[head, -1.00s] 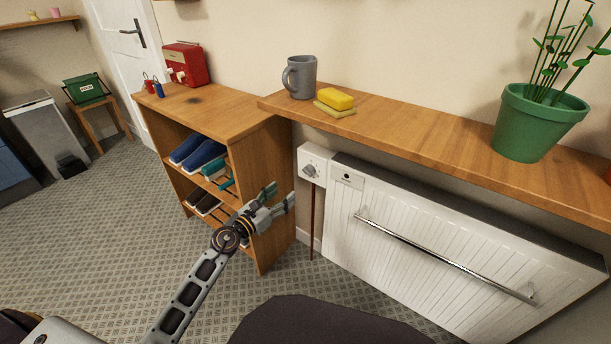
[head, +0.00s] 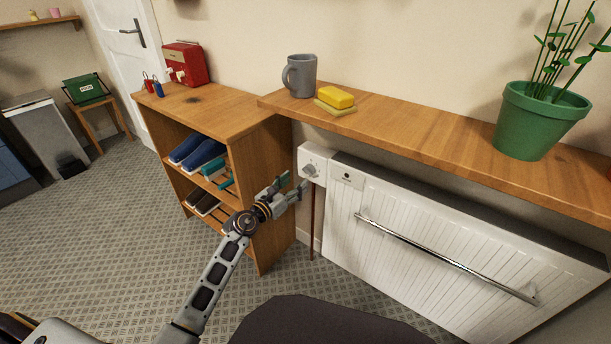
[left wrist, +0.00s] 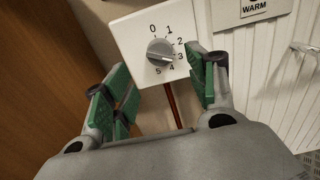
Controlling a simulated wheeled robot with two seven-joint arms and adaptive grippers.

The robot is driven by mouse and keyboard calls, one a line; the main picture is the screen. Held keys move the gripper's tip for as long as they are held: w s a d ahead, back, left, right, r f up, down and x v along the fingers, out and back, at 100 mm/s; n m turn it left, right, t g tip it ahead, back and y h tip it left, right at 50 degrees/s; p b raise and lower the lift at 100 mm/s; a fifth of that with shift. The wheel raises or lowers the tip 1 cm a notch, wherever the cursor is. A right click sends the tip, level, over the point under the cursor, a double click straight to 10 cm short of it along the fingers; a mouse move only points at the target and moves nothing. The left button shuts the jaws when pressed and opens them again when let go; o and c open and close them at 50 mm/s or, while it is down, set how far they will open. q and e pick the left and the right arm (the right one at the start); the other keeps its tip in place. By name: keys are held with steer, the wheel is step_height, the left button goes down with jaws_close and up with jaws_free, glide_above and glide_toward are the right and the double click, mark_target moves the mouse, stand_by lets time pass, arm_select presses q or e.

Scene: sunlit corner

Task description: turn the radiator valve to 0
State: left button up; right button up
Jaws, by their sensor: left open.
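The radiator valve is a grey round knob on a white square plate (head: 318,153) at the radiator's upper left corner. In the left wrist view the knob (left wrist: 160,52) sits within a ring of numbers from 0 at the top to 5 at the bottom. Its pale mark faces lower right, around 3 to 4; I cannot tell exactly which. My left gripper (head: 293,184) is open and empty, just left of and below the plate. In the wrist view its green-padded fingers (left wrist: 160,82) stand apart, below and either side of the knob, not closed on it. My right gripper is not in view.
The white radiator (head: 430,235) with a chrome rail is right of the valve. A wooden shelf (head: 430,140) above holds a grey mug (head: 302,76), a yellow sponge (head: 337,98) and a green plant pot (head: 538,122). A shoe rack (head: 262,200) stands close left. A "WARM" label (left wrist: 258,8) is beside the plate.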

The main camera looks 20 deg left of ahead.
mark_target(306, 173)
arm_select(q)
steer(key=shift+b+x, duration=0.3)
steer(key=shift+x, duration=1.15)
steer(key=shift+b+x, duration=0.3)
steer(key=shift+x, duration=1.6)
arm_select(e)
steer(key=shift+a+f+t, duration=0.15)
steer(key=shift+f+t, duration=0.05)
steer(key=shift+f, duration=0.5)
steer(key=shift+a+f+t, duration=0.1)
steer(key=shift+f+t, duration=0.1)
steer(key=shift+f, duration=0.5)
arm_select(q)
steer(key=c, duration=1)
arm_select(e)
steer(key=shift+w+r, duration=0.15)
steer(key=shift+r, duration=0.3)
